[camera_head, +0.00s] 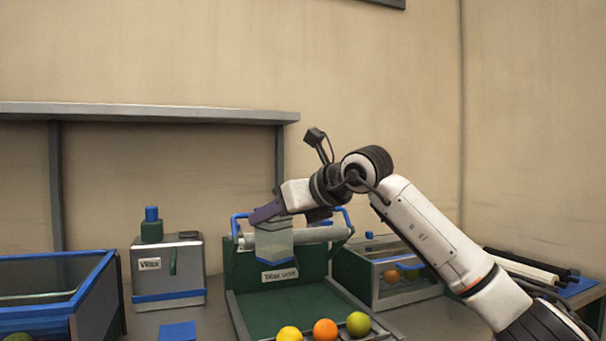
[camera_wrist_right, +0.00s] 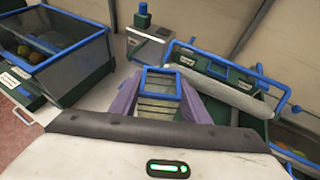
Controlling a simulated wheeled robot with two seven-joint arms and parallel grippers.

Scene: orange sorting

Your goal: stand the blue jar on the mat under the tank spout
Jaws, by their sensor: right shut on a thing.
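The blue jar is a clear, square, blue-rimmed vessel; it shows in the head view (camera_head: 274,243) and in the wrist view (camera_wrist_right: 161,70). My right gripper (camera_head: 278,218) is shut on it from above, with purple fingers on either side in the wrist view (camera_wrist_right: 160,100). The jar looks roughly upright, in front of the green roller unit. The grey tank (camera_head: 190,259) with a blue cap stands to its left; it also shows in the wrist view (camera_wrist_right: 146,48). A small dark green part on its front may be the spout. The blue mat (camera_head: 178,332) lies before the tank. My left gripper is out of view.
The green roller unit (camera_head: 242,276) has a white roller and blue handles. Yellow, orange and green fruit (camera_head: 325,329) lie at its front. A blue-rimmed bin (camera_head: 85,285) stands left of the tank, and a clear-fronted box (camera_head: 350,270) stands right. A shelf (camera_head: 150,112) runs above.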

